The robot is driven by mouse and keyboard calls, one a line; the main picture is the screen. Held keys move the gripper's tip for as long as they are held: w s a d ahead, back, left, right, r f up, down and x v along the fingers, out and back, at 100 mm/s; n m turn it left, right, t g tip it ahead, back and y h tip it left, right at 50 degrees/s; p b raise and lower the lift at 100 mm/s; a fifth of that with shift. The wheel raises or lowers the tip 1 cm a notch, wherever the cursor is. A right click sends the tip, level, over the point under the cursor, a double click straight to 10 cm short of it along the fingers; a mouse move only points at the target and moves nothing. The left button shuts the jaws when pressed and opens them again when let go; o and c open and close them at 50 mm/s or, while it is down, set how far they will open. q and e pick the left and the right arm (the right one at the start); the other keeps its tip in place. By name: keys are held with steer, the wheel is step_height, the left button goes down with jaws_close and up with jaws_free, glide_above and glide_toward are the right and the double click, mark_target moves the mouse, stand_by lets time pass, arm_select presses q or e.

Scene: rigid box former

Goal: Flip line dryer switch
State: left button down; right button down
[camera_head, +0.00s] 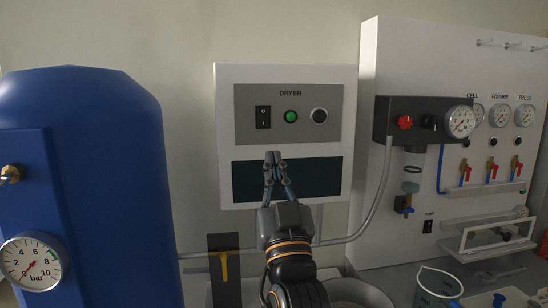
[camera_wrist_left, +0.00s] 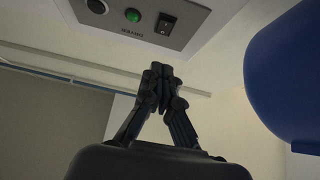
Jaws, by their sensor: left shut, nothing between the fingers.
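The white dryer box (camera_head: 224,140) hangs on the wall, with a grey panel labelled DRYER. Its black rocker switch (camera_head: 263,117) is on the panel's left side, beside a green button (camera_head: 291,117) and a black round knob (camera_head: 319,115). My left gripper (camera_head: 272,156) is shut and empty, its fingertips in front of the dark lower window, below and slightly right of the switch. In the left wrist view, the shut fingertips (camera_wrist_left: 161,68) appear below the upside-down panel, and the switch (camera_wrist_left: 166,24) is apart from them. My right gripper does not show.
A large blue tank (camera_head: 110,180) with a pressure gauge (camera_head: 33,262) stands at left. A white panel (camera_head: 420,60) with a regulator, gauges and red-handled valves is at right. A yellow-handled valve (camera_head: 224,266) and a grey pipe (camera_head: 350,238) run low. A beaker (camera_head: 437,288) stands at lower right.

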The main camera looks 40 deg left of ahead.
mark_target(263, 119)
arm_select(q)
steer(key=shift+w+a+r+p, duration=0.7)
steer(key=shift+w+a, duration=0.35)
steer(key=shift+a, duration=0.2)
steer(key=shift+w+a+r+p, duration=0.7)
steer(key=shift+w+a, duration=0.3)
steer(key=shift+a, duration=0.3)
steer(key=shift+w+a+r+p, duration=0.65)
steer(key=shift+w+a, duration=0.4)
steer(key=shift+a, duration=0.2)
